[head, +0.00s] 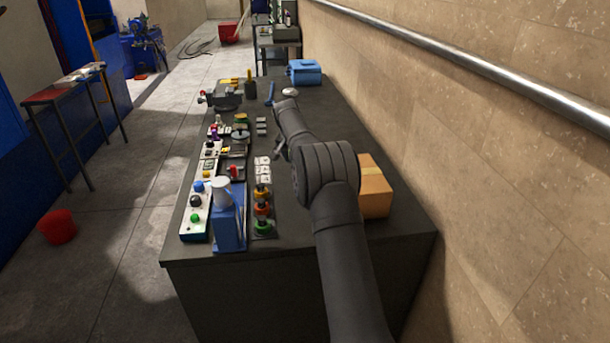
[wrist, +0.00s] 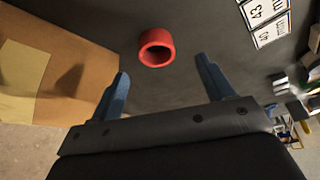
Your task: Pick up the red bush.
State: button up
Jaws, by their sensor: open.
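The red bush (wrist: 157,48) is a short red ring with a round hole. In the wrist view it lies on the dark bench top, beyond and between my fingertips, apart from both. My gripper (wrist: 163,72) is open and empty, its two blue fingers spread wide. In the head view my arm reaches over the bench, and I cannot make out this bush there; the arm may hide it.
A cardboard box (head: 375,190) stands beside my arm, close to one finger in the wrist view (wrist: 60,65). White number cards (wrist: 264,18) lie on the other side. A blue press (head: 229,222) and control boxes line the bench's left edge. A wall runs along the right.

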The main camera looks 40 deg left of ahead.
jog(key=shift+d+x, duration=0.15)
jog(key=shift+x, duration=1.65)
jog(key=shift+d+x, duration=0.15)
jog(key=shift+x, duration=1.6)
jog(key=shift+w, duration=0.1)
jog(key=shift+c, duration=0.4)
jog(key=c, duration=1)
